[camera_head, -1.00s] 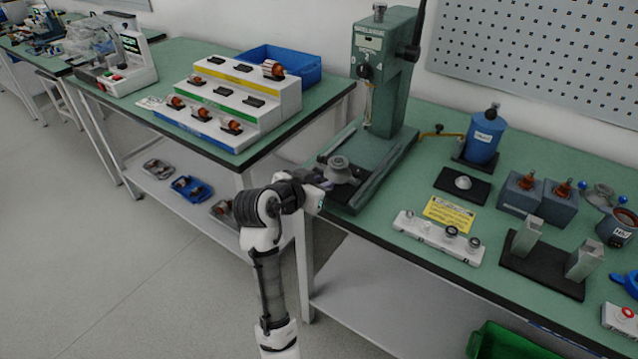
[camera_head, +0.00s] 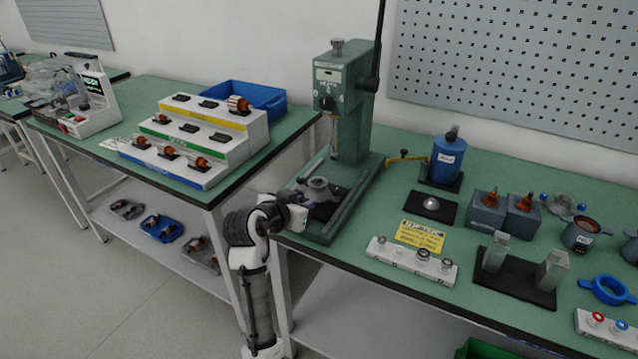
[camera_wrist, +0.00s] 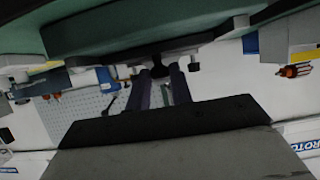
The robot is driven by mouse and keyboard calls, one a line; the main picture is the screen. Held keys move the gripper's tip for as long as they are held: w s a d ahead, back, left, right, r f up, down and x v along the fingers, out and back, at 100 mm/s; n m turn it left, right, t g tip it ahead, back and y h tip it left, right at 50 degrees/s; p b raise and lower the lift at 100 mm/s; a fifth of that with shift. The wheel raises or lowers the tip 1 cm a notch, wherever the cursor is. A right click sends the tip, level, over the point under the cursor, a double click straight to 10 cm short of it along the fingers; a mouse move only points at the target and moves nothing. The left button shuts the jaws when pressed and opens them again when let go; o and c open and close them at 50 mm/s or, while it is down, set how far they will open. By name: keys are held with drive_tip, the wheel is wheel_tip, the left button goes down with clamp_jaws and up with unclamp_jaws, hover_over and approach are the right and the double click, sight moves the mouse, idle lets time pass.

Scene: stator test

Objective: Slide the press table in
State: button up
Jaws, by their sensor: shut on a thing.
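The green arbor press (camera_head: 345,110) stands on the workbench, its ram above a base with two rails. The press table, a dark plate with a round grey fixture (camera_head: 318,188) on it, sits between the rails, towards the front of the base. My gripper (camera_head: 297,198) is at the front left side of this table, low beside the fixture. In the wrist view, the two dark fingers of my gripper (camera_wrist: 163,92) are closed around a small black knob (camera_wrist: 158,68) below a green part. The fingertip contact is small and dark in the head view.
A yellow label (camera_head: 420,236) and a white strip with rings (camera_head: 411,259) lie right of the press. A blue bottle (camera_head: 447,160) stands behind them. On the left bench is a stepped rack (camera_head: 205,140) with rotors. Floor left of my arm is clear.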

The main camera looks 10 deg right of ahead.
sight(320, 183)
drive_tip(key=shift+w+d, duration=0.9)
drive_tip(key=shift+w, duration=0.35)
drive_tip(key=shift+w+d, duration=0.85)
drive_tip(key=shift+w, duration=0.35)
drive_tip(key=shift+w+d, duration=0.9)
drive_tip(key=shift+w, duration=0.35)
drive_tip(key=o, duration=0.5)
drive_tip(key=shift+c, duration=0.2)
drive_tip(key=shift+s, duration=0.1)
drive_tip(key=shift+p+v, duration=1.35)
drive_tip(key=shift+v, duration=1.65)
